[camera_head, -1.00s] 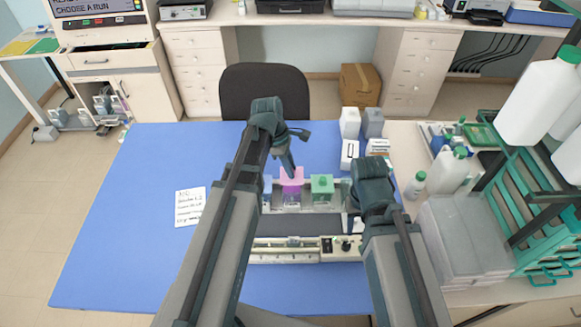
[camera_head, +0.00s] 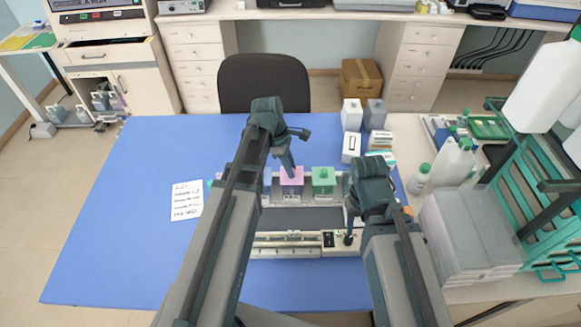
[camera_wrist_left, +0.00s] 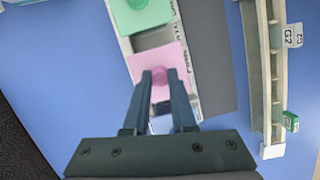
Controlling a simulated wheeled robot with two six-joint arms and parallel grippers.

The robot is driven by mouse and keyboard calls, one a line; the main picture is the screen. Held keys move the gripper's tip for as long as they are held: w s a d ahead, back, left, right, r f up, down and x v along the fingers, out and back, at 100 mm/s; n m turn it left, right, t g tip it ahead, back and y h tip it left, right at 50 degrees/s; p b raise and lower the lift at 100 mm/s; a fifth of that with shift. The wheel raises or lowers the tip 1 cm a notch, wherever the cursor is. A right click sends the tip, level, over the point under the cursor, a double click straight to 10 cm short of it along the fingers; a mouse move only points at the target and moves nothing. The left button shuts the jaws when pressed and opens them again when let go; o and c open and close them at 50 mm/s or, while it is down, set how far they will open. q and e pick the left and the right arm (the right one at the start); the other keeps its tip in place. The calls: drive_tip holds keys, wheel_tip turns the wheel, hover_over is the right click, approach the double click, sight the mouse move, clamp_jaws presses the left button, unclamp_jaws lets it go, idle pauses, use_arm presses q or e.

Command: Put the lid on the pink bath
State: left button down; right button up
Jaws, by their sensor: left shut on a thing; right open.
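The pink lid (camera_wrist_left: 172,58) is a flat square with a round knob. My left gripper (camera_wrist_left: 158,75) is shut on the knob, and in the head view my left gripper (camera_head: 290,169) points down at it. The lid lies over the pink bath (camera_head: 291,189), about level with the green lid next to it. I cannot tell whether it is fully seated; in the left wrist view it hides the bath's opening. My right gripper (camera_head: 348,237) is open and empty at the right end of the staining rack.
The green-lidded bath (camera_head: 323,182) stands just right of the pink one. A blue bath (camera_wrist_left: 161,124) is partly hidden behind my left fingers. A cream instrument (camera_head: 285,245) lies in front. A handwritten card (camera_head: 187,200) lies left; boxes (camera_head: 351,147) stand behind right.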

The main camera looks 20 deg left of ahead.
use_arm(q)
drive_tip(key=shift+f+b, duration=0.25)
drive_tip(key=shift+b, duration=0.05)
use_arm(e)
drive_tip(key=shift+f, duration=0.25)
use_arm(q)
drive_tip(key=c, duration=0.7)
unclamp_jaws()
drive_tip(key=shift+o, duration=0.2)
drive_tip(key=shift+r, duration=0.15)
use_arm(e)
drive_tip(key=shift+r, duration=0.15)
use_arm(q)
drive_tip(key=p+v, duration=1.3)
drive_tip(key=shift+r, duration=0.35)
use_arm(e)
wheel_tip(320, 180, up, 13)
